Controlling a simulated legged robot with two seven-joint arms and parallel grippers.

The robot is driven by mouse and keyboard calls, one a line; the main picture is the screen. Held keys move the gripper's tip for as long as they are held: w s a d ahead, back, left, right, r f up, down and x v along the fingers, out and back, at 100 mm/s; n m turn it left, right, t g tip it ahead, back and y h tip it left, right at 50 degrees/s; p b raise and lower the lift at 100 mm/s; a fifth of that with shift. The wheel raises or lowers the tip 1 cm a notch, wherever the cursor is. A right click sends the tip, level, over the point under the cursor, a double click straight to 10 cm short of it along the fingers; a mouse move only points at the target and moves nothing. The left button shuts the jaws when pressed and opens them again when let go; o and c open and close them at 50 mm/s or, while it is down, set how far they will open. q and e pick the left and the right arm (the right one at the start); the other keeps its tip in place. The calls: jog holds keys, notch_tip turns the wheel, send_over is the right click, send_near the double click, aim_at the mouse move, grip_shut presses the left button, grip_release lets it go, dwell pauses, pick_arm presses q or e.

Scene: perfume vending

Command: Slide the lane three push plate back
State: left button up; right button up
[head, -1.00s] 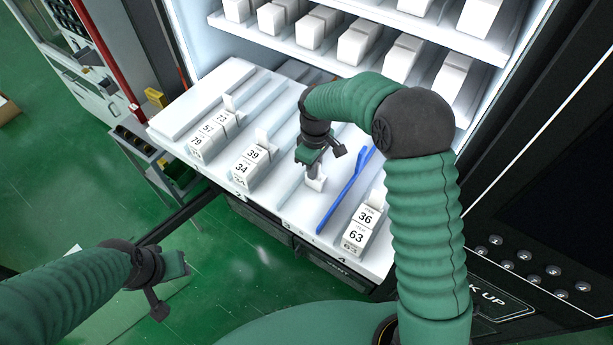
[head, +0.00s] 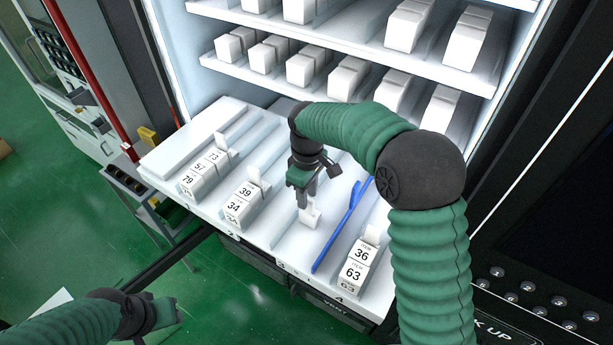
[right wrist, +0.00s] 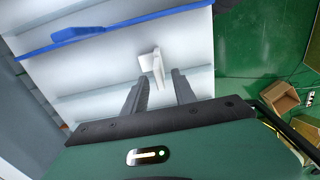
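The lane three push plate (head: 310,215) is a small white upright plate in the extended white tray (head: 285,240), left of a blue divider (head: 340,232). My right gripper (head: 305,200) points down at it. In the right wrist view the plate (right wrist: 155,65) stands in front of the gap between the two fingertips (right wrist: 157,80). The fingers are apart; contact with the plate cannot be made out. My left gripper (head: 165,312) hangs low at the left, away from the tray, and its finger opening cannot be made out.
White numbered boxes stand in the neighbouring lanes: 39 and 34 (head: 238,205) to the left, 36 and 63 (head: 355,265) to the right. Upper shelves (head: 330,45) with white boxes are behind the tray. Lane three is clear of boxes.

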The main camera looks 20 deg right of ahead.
notch_tip(320, 180, up, 12)
jog(key=b, duration=0.2)
jog(key=shift+f, duration=0.25)
